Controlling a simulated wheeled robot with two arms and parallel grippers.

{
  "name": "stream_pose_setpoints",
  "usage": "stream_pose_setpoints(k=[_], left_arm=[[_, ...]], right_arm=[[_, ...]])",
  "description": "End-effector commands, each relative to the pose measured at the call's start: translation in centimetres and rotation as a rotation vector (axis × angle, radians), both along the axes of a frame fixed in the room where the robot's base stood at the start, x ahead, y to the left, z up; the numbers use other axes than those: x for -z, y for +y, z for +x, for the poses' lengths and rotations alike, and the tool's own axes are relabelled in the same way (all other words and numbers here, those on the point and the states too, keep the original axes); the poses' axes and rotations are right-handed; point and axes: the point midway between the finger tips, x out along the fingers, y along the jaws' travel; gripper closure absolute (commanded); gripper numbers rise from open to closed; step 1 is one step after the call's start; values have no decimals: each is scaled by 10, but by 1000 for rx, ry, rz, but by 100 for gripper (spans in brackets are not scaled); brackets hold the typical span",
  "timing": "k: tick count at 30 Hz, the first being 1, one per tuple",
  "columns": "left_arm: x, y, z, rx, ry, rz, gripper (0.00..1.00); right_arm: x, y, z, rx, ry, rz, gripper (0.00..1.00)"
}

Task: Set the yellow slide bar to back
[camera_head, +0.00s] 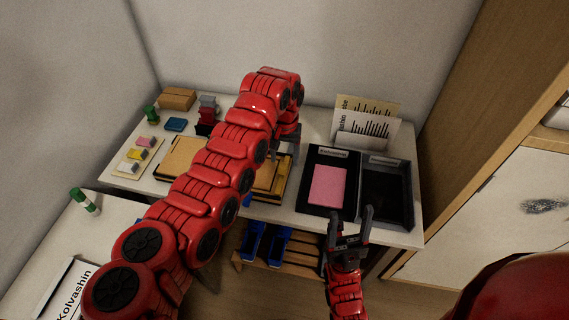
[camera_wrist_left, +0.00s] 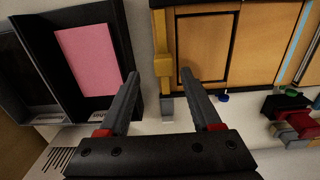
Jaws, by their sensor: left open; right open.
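A wooden board device with black framing (camera_head: 183,155) lies on the table, partly hidden behind my left arm in the head view. In the left wrist view, a yellow slide bar (camera_wrist_left: 162,45) runs along the side of this wooden board (camera_wrist_left: 207,48), with a grey block (camera_wrist_left: 167,106) at its end towards the bottom of the picture. My left gripper (camera_wrist_left: 160,77) is open, its fingers either side of the bar in the picture; contact cannot be told. In the head view it (camera_head: 284,152) hangs over the board's right end. My right gripper (camera_head: 351,213) is open and empty at the table's front edge.
A black tray (camera_head: 316,167) with a pink sheet (camera_head: 327,186) and an empty dark tray (camera_head: 388,190) stand on the right. Papers (camera_head: 366,128) stand behind them. Small coloured blocks, a blue pad (camera_head: 175,124) and stamps are at the back left. Blue bins (camera_head: 278,243) sit below.

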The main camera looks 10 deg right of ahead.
Motion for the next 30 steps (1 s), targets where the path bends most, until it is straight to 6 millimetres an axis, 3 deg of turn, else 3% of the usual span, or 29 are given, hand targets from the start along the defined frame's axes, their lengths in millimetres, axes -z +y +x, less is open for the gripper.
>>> stream_pose_setpoints(k=[9,15,21,30], left_arm=[[-85,0,2,-1,-8,0,35],[-116,-1,1,0,-4,1,35],[-134,-1,1,0,-2,0,35],[-137,-1,0,0,-1,-1,35]], right_arm=[[17,0,0,0,0,0,35],[20,0,0,0,0,0,35],[21,0,0,0,0,0,35],[22,0,0,0,0,0,35]])
